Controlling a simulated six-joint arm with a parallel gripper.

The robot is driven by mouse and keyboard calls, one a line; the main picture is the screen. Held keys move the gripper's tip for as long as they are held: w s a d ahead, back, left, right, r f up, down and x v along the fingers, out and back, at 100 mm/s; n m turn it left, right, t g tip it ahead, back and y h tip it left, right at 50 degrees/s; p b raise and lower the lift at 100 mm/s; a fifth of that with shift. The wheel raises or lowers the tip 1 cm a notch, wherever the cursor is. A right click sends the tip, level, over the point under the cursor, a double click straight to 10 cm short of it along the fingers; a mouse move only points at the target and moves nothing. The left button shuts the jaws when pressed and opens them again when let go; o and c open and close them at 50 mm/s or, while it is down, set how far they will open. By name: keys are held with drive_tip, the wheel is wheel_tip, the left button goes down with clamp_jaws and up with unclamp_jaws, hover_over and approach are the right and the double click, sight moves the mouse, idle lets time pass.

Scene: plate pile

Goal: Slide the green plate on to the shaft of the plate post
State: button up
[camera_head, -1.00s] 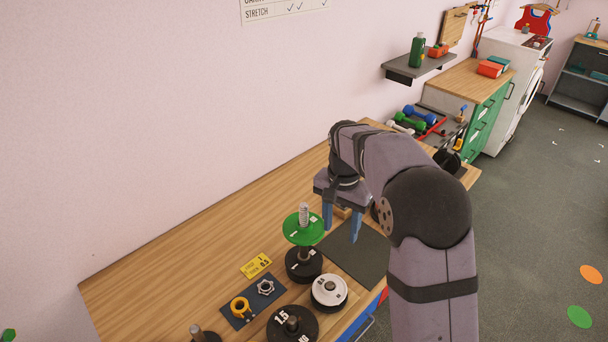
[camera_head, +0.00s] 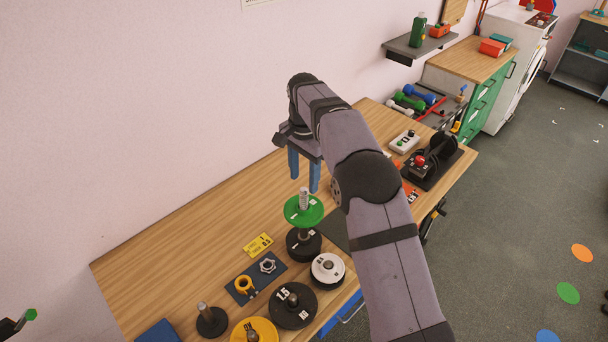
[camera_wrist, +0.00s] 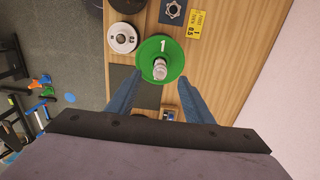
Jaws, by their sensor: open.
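The green plate (camera_head: 290,212) is on the upright shaft of the plate post (camera_head: 304,197). The shaft sticks up through its middle. The plate sits partway up, with a stretch of shaft showing between it and a black disc (camera_head: 292,246) at the foot. My gripper (camera_head: 304,187) is open and empty, its blue fingers pointing down above and behind the plate. In the wrist view the green plate (camera_wrist: 153,52) lies just beyond my fingertips (camera_wrist: 160,78), the shaft top between them, with nothing gripped.
A white plate (camera_head: 322,262), a black 1.5 plate (camera_head: 284,314) and a yellow plate (camera_head: 262,324) stand near the front edge. A blue mat (camera_head: 243,295) holds a nut and a yellow collar. A short post (camera_head: 211,321) stands left. The table's back left is clear.

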sight(304, 189)
drive_tip(key=shift+f, duration=2.5)
drive_tip(key=shift+f+b, duration=1.25)
drive_tip(key=shift+f, duration=1.1)
drive_tip(key=shift+c, duration=0.4)
clamp_jaws()
drive_tip(key=shift+w, duration=0.1)
